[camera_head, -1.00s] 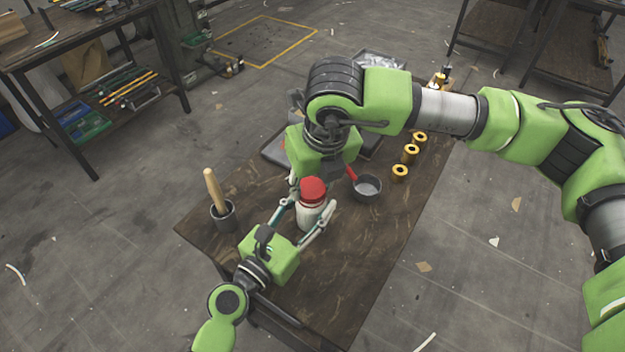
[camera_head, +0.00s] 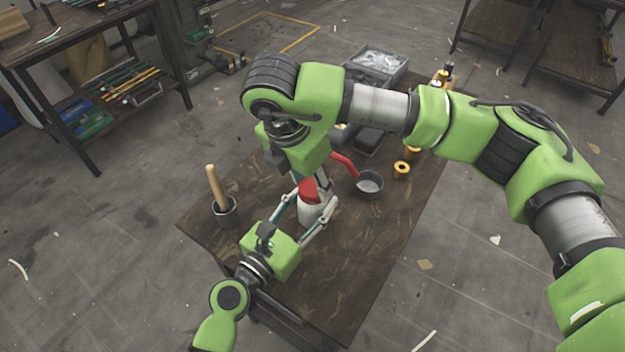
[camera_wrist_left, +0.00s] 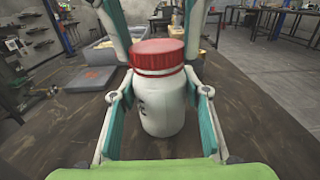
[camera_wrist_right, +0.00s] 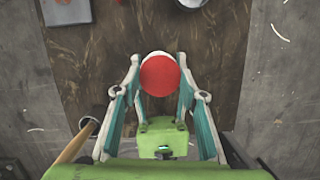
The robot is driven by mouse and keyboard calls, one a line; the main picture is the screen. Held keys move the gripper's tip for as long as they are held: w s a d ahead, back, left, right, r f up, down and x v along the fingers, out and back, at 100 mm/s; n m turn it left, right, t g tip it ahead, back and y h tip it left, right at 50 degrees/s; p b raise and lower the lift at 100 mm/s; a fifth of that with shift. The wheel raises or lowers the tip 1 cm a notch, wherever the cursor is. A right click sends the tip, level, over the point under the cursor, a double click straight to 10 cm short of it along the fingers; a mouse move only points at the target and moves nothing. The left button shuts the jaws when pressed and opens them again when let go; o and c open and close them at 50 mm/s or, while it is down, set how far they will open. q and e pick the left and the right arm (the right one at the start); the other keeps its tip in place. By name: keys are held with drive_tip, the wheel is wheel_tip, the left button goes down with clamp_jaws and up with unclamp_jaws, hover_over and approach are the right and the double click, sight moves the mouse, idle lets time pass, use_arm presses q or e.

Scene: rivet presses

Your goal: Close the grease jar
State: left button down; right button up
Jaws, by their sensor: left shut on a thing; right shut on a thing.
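The grease jar is a white bottle (camera_wrist_left: 163,108) standing upright on the dark wooden table, with its red lid (camera_wrist_left: 160,57) on top. In the head view the jar (camera_head: 309,214) is partly hidden by the arms. My left gripper (camera_head: 312,207) is shut around the white body from the near side, low over the table. My right gripper (camera_wrist_right: 158,62) comes down from above and is shut on the red lid, with one finger on each side; the lid also shows in the right wrist view (camera_wrist_right: 160,76). I cannot tell how far the lid is screwed down.
Brass bushings (camera_head: 402,170) and a grey bin (camera_head: 371,66) lie beyond. The table's near right is bare.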

drive_tip(key=m+g, duration=0.1)
drive_tip(key=m, duration=0.3)
drive_tip(key=shift+w+a+h, duration=0.1)
drive_tip(key=shift+h, duration=0.2)
drive_tip(key=m, duration=0.3)
drive_tip(key=m+g, duration=0.1)
drive_tip(key=m, duration=0.2)
drive_tip(key=shift+w+g, duration=0.15)
drive_tip(key=shift+g, duration=0.15)
drive_tip(key=o, duration=0.7)
drive_tip(key=shift+c, duration=0.2)
drive_tip(key=shift+d+v, duration=0.2)
drive_tip(key=shift+v, duration=0.55)
drive_tip(key=shift+d+v, duration=0.15)
drive_tip(key=shift+v, duration=0.55)
drive_tip(key=shift+d+v, duration=0.2)
drive_tip(key=shift+v, duration=0.55)
drive_tip(key=shift+r, duration=0.1)
drive_tip(key=shift+c, duration=0.4)
